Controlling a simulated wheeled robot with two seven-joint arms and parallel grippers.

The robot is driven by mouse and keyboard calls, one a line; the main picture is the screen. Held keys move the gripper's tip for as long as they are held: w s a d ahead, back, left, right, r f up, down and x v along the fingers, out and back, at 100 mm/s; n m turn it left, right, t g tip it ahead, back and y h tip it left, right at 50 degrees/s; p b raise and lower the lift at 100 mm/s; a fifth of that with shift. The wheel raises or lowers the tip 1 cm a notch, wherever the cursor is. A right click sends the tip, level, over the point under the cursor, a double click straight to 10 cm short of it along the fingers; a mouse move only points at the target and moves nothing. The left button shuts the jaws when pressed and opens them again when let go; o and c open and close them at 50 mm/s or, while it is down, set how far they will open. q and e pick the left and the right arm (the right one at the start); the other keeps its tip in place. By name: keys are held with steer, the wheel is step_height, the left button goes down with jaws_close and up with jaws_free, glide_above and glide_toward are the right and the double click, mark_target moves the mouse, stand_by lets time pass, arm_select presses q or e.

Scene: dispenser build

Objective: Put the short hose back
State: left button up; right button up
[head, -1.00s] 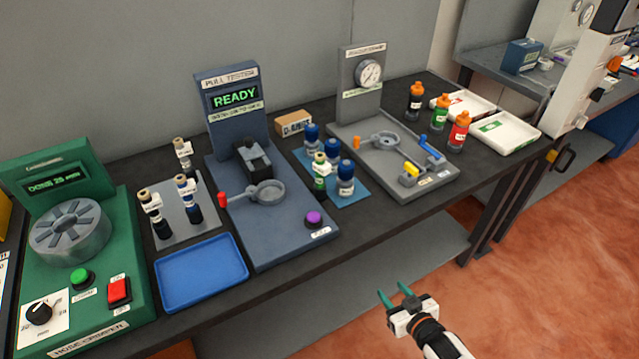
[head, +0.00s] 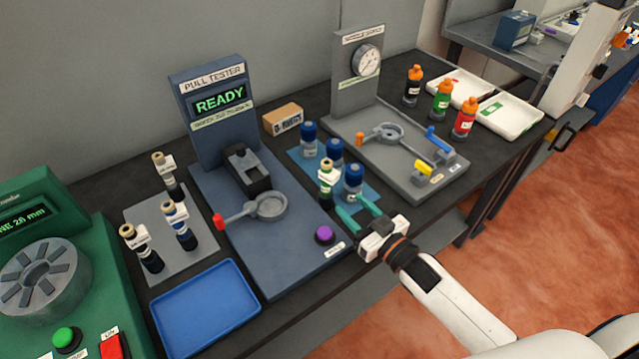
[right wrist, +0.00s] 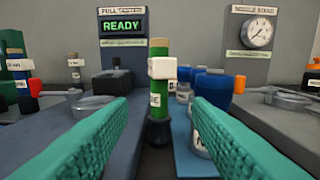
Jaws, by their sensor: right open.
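My right gripper (head: 350,208) is open and empty at the mat's front edge, fingers pointing toward the hose. In the right wrist view the green hose (right wrist: 160,88) stands in a black foot, ahead of and between the teal fingers, apart from them. My left gripper is out of view.
The pull tester (head: 222,120) reads READY; its red-tipped lever (head: 235,217) and purple button (head: 324,235) are near the mat. A blue tray (head: 205,308) is empty. The gauge stand (head: 400,160) is right of the mat. A green crimper (head: 75,250) stands at far left.

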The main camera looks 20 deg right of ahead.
mark_target(329, 185)
steer(key=x, duration=0.3)
steer(key=shift+w+a+r+p, duration=0.1)
steer(key=shift+w+r+p, duration=0.1)
steer(key=shift+w+p, duration=0.2)
steer(key=shift+w+a+f, duration=0.15)
steer(key=shift+w+a, duration=0.1)
steer(key=shift+w, duration=0.4)
steer(key=p+x, duration=0.1)
steer(key=x, duration=0.3)
steer(key=shift+w+a+p, duration=0.1)
steer(key=shift+p, duration=0.2)
steer(key=shift+w+a+f, duration=0.1)
steer(key=shift+w+a, duration=0.05)
steer(key=shift+w, duration=0.2)
steer(key=shift+s, duration=0.1)
steer(key=shift+c, duration=0.4)
steer(key=shift+c, duration=1.4)
jaws_close()
